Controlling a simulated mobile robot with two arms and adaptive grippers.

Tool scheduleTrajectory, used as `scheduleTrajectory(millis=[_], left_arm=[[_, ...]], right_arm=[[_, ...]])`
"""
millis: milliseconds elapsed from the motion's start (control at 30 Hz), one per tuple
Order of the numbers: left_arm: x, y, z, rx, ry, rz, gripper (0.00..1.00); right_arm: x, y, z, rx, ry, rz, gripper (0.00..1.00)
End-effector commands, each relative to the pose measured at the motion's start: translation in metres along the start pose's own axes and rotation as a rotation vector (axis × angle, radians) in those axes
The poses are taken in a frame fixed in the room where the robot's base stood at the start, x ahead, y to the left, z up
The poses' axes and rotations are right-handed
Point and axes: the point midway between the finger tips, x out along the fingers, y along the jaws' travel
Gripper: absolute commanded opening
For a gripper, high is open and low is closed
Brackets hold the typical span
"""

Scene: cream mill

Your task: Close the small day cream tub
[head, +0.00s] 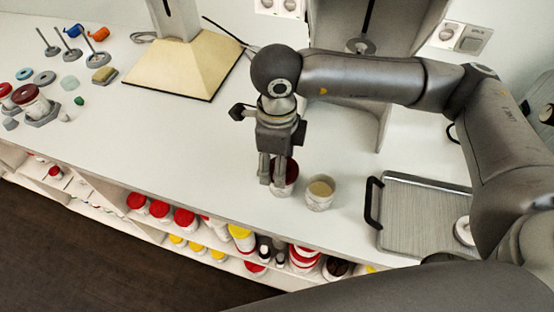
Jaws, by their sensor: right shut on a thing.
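My right gripper (277,182) points down over the white counter, its fingers closed at a dark red lid (291,172). A pale part shows below the red. The fingers cover much of it, so I cannot tell whether the lid sits on a tub there. Just to its right stands a small pale tub (319,195), upright and open at the top, with beige cream showing. The gripper is apart from this open tub. My left gripper is not in view.
A metal tray (425,216) with a black handle lies to the right. A beige tapered base (182,64) stands at the back. Red-lidded jars (160,209) fill the shelf below the counter's front edge. The counter's middle left is clear.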

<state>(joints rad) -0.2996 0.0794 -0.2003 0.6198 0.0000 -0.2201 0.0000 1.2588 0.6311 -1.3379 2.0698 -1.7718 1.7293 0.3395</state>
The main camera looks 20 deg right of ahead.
Motion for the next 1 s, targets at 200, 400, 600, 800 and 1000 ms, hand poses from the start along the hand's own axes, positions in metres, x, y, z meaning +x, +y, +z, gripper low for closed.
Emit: scheduleTrajectory(millis=[200,400,600,800,1000], left_arm=[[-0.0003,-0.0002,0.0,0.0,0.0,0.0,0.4],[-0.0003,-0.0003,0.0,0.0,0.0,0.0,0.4],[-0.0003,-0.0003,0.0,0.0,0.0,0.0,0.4],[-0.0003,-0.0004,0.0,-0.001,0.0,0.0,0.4],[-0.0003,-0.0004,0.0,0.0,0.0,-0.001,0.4]], right_arm=[[-0.0004,0.0,0.0001,0.0,0.0,0.0,0.49],[-0.0003,0.0001,0.0001,0.0,0.0,0.0,0.8],[-0.0002,0.0001,0.0001,0.0,0.0,0.0,0.84],[-0.0001,0.0001,0.0,0.0,0.0,0.0,0.99],[-0.0001,0.0,0.0,0.0,0.0,0.0,1.0]])
